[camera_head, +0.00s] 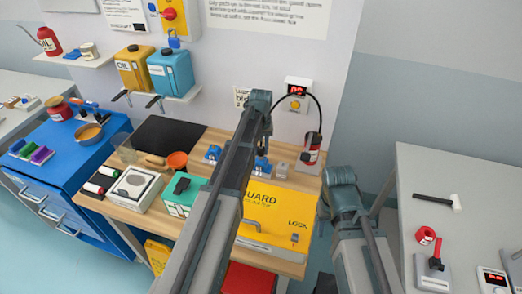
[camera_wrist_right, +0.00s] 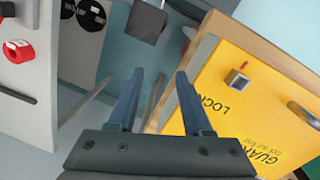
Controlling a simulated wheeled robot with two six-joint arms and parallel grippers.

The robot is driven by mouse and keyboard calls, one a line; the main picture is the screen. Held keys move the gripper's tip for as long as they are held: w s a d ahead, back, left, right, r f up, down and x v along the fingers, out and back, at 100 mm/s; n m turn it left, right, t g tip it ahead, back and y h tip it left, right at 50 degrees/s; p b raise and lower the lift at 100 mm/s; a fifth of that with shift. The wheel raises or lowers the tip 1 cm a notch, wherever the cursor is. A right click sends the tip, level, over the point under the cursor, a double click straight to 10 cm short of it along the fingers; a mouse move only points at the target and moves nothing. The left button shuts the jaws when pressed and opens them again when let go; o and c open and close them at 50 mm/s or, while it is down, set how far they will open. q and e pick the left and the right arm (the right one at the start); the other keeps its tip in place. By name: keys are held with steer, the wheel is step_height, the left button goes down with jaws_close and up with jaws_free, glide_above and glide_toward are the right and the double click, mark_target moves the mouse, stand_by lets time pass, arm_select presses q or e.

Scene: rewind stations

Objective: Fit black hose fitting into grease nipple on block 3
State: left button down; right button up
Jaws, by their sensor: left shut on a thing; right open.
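My left gripper (camera_head: 263,148) hangs over the back of the wooden bench, pointing down. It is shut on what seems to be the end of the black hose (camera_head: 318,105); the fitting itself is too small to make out. My right gripper (camera_wrist_right: 157,88) is open and empty.
A yellow guard panel (camera_head: 272,215) lies in front of the blocks and also shows in the right wrist view (camera_wrist_right: 222,85). A grey table (camera_head: 455,180) is at right.

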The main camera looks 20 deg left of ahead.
mark_target(261, 148)
arm_select(q)
steer(key=c, duration=1)
jaws_free()
steer(key=shift+f, duration=0.2)
steer(key=shift+c, duration=0.2)
steer(key=o, duration=0.4)
steer(key=shift+o, duration=0.2)
steer(key=shift+r, duration=0.1)
step_height(261, 148, up, 12)
steer(key=p, duration=1.2)
steer(key=s+d+m, duration=0.2)
steer(key=s+d, duration=0.3)
steer(key=s, duration=0.3)
steer(key=s+d+m, duration=0.2)
steer(key=s+d, duration=0.4)
steer(key=s, duration=0.3)
steer(key=s+d+m+y, duration=0.1)
steer(key=s+d+m, duration=0.2)
steer(key=s+d, duration=0.2)
steer(key=s, duration=0.3)
steer(key=shift+s+d+r, duration=0.2)
steer(key=shift+s+d, duration=0.15)
